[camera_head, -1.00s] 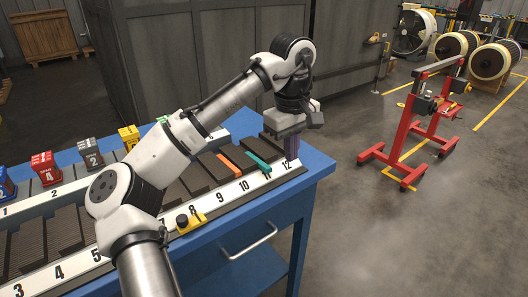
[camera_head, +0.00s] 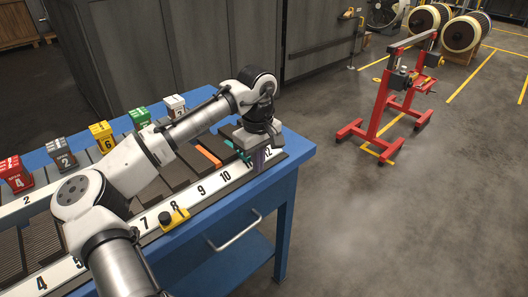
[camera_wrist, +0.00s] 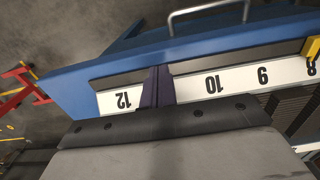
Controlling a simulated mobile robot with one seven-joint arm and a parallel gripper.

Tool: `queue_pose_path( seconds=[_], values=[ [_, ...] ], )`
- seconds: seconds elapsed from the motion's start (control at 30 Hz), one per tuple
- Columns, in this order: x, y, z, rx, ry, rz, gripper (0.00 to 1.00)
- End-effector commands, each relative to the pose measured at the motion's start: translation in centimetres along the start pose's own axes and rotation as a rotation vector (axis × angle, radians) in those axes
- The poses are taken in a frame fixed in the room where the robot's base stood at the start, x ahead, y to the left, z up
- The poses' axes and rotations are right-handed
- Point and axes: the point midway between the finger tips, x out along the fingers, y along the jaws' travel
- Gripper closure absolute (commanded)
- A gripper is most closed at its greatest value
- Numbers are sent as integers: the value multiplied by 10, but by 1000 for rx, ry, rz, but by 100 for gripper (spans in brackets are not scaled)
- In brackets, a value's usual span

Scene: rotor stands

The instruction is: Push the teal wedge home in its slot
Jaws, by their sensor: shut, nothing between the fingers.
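The teal wedge (camera_head: 237,150) lies between dark slats behind the white number strip (camera_head: 214,188), near where number 11 belongs. Only its far part shows in the head view; my gripper hides its near end. My gripper (camera_head: 258,164) is shut and empty, pointing down at the strip between 10 and 12. In the wrist view its dark, closed fingers (camera_wrist: 157,87) cover the 11. The wedge does not show there, so I cannot tell whether the fingers touch it.
An orange wedge (camera_head: 208,155) lies in a slot to the left. A yellow block with a black knob (camera_head: 173,217) sits on the strip near 8. Several numbered blocks, including a red one (camera_head: 15,174), stand along the back. A red stand (camera_head: 383,110) is on the floor right.

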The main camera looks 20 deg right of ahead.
Motion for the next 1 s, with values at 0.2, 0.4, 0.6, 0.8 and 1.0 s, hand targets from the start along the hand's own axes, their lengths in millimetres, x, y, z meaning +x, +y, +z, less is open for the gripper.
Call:
queue_pose_path(
  seconds=[0.2,0.4,0.6,0.8,1.0],
  values=[
    [-1,0,-16,0,0,0,100],
    [0,0,-17,1,0,0,100],
    [-1,0,-19,1,-1,0,100],
    [-3,1,-35,0,-4,2,100],
    [0,0,-41,1,-1,-2,100]
  ],
)
